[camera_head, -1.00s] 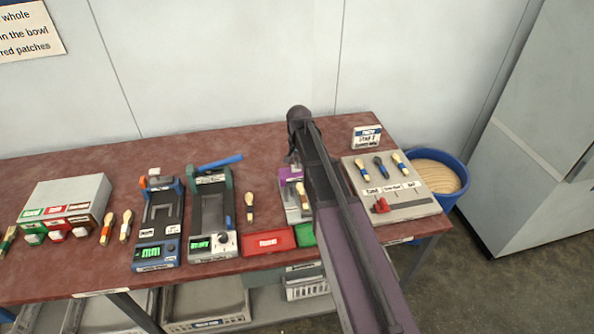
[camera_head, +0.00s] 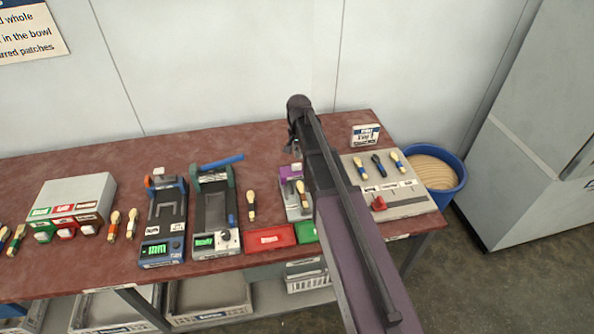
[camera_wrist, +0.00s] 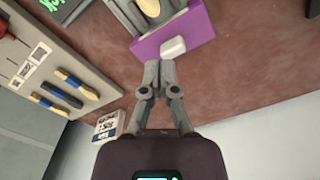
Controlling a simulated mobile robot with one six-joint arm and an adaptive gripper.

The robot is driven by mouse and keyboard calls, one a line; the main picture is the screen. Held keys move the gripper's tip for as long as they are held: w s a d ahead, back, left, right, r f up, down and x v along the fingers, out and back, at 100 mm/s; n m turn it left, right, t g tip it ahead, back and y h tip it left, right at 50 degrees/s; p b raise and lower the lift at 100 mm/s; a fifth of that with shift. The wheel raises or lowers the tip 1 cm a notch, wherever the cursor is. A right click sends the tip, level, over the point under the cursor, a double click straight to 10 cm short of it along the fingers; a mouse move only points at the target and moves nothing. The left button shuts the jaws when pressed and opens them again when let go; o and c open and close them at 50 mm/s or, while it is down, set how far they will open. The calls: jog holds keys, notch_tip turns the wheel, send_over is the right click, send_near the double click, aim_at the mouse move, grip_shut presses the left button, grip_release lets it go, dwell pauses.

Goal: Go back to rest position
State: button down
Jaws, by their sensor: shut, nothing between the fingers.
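My gripper (camera_wrist: 152,78) shows in the wrist view with its two grey fingertips together and nothing between them. It is above the red-brown table (camera_head: 270,150), near a purple and grey device (camera_head: 290,173) that holds a wooden spoon. The purple part of that device (camera_wrist: 190,35) lies just beyond the fingertips in the wrist view, and I cannot tell how high the fingers are above it. In the head view my arm hides the fingertips and part of the device.
A sample board (camera_head: 405,207) with several short brushes or spoons stands to the right, by a small sign (camera_head: 365,135). Two presses (camera_head: 162,220) (camera_head: 215,210) stand left of centre. Red (camera_head: 268,238) and green (camera_head: 308,231) trays sit at the front edge. A blue bin (camera_head: 452,190) stands on the floor.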

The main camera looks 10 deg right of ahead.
dwell(0.4)
jog(key=s+n, duration=0.6)
jog(key=s, duration=1.6)
